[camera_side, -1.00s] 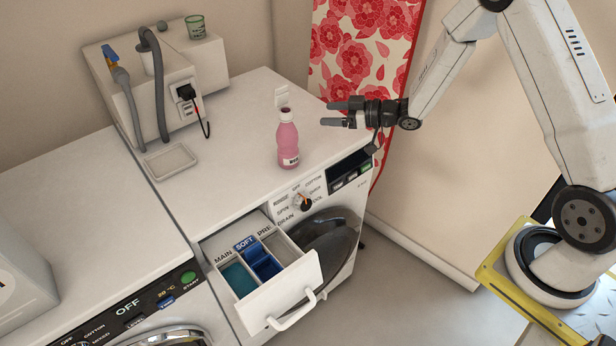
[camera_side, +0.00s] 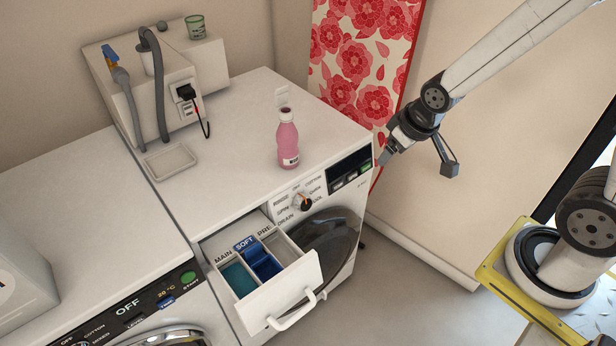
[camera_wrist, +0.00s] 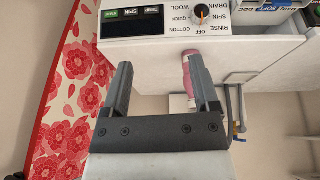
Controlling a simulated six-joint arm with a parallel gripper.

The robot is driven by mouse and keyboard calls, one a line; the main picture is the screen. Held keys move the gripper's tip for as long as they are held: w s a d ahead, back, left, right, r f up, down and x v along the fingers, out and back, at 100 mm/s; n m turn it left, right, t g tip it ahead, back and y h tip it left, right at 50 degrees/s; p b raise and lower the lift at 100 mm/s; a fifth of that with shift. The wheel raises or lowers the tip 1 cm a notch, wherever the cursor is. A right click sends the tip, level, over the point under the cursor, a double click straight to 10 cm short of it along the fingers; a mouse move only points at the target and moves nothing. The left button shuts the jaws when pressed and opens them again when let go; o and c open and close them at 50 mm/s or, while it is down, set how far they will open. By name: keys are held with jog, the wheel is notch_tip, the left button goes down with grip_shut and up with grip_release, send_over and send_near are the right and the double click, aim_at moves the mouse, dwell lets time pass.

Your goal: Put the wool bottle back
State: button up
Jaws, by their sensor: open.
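My gripper (camera_side: 385,156) is open and empty, angled down near the machine's right front corner. It is apart from the bottle, to its right. In the wrist view, its two fingers (camera_wrist: 160,66) stand wide apart, pointing towards the machine's control panel.
The detergent drawer (camera_side: 297,284) is pulled out, with compartments marked MAIN, SOFT and PRE. A shallow tray (camera_side: 171,162) and a white box unit with hoses (camera_side: 195,75) occupy the left and back. A red floral curtain (camera_side: 360,75) hangs behind.

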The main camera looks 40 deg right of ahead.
jog(key=shift+g, duration=0.8)
jog(key=s, duration=0.1)
jog(key=s+a, duration=0.1)
jog(key=s, duration=0.2)
jog(key=shift+s+a, duration=0.25)
